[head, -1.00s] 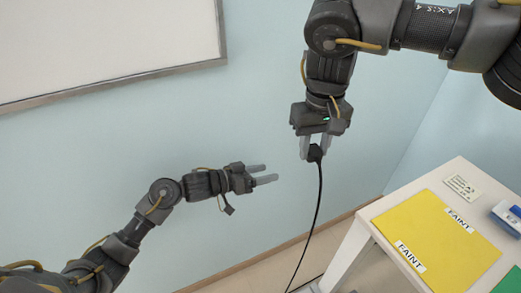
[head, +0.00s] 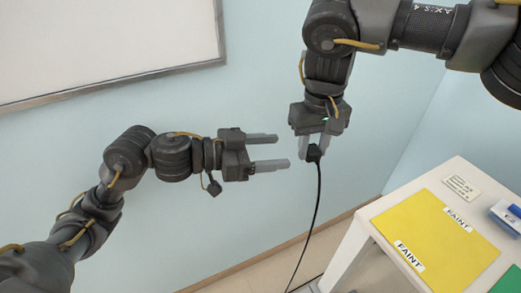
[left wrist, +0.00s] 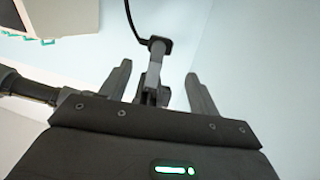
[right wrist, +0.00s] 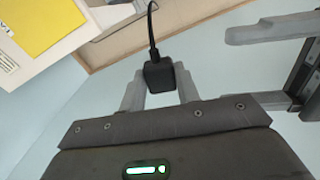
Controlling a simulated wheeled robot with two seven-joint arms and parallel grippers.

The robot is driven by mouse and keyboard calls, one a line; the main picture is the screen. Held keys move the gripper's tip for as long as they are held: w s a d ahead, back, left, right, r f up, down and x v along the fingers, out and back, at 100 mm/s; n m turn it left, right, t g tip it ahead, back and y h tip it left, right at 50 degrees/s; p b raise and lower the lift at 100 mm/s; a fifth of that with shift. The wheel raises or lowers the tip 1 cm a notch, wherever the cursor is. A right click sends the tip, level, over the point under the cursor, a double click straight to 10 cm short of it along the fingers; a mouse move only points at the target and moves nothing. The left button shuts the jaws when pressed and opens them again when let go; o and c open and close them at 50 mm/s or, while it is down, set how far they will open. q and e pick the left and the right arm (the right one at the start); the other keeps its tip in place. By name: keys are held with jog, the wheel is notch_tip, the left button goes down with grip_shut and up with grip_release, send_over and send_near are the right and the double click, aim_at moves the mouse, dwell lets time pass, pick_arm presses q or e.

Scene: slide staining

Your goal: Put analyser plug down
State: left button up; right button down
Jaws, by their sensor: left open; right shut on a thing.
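The analyser plug (head: 314,153) is a small black block with a black cable hanging down from it. My right gripper (head: 315,147) is shut on the plug and holds it in the air, left of the table. The plug also shows between the right fingers in the right wrist view (right wrist: 158,76). My left gripper (head: 277,151) is open and empty. Its fingers point right at the plug, just left of it and apart from it in the head view. In the left wrist view the plug (left wrist: 158,46) and a right finger appear between the left fingers, farther out.
A white table (head: 358,236) stands at the lower right. It bears a yellow mat (head: 437,240) labelled FAINT, a small printed card (head: 461,187), a blue-and-white object (head: 507,215) and part of a green mat (head: 508,282). A whiteboard (head: 100,45) hangs on the wall at upper left.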

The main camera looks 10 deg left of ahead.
aim_at(313, 148)
pick_arm(q)
jog(key=x, duration=1)
pick_arm(e)
jog(key=shift+w+r, duration=0.1)
jog(key=shift+r, duration=0.15)
